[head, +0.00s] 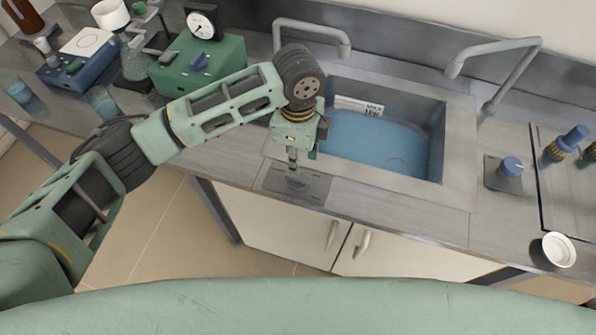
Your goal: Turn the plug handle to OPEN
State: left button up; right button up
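The sink (459,150) holds blue water (375,148), and a small label (358,106) is on its back wall. My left gripper (296,176) points down at a grey metal plate (315,188) on the counter at the sink's front left. Its fingers look close together over a small metal part on the plate. I cannot tell whether they touch or grip it. The plug handle is not clearly seen; the gripper may hide it. A blue knob (511,166) stands on a second plate right of the sink. My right gripper is not in view.
Two grey taps (318,24) (500,46) rise behind the sink. A green box with a dial (202,62), a flask (134,62) and a blue device (82,50) stand at the left. A white bowl (558,250) sits at the right.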

aim_at(298, 177)
pick_arm(q)
notch_tip(298, 177, down, 8)
jog(key=shift+r+p, duration=0.2)
jog(key=shift+p, duration=0.6)
jog(key=shift+c, duration=0.2)
grip_shut()
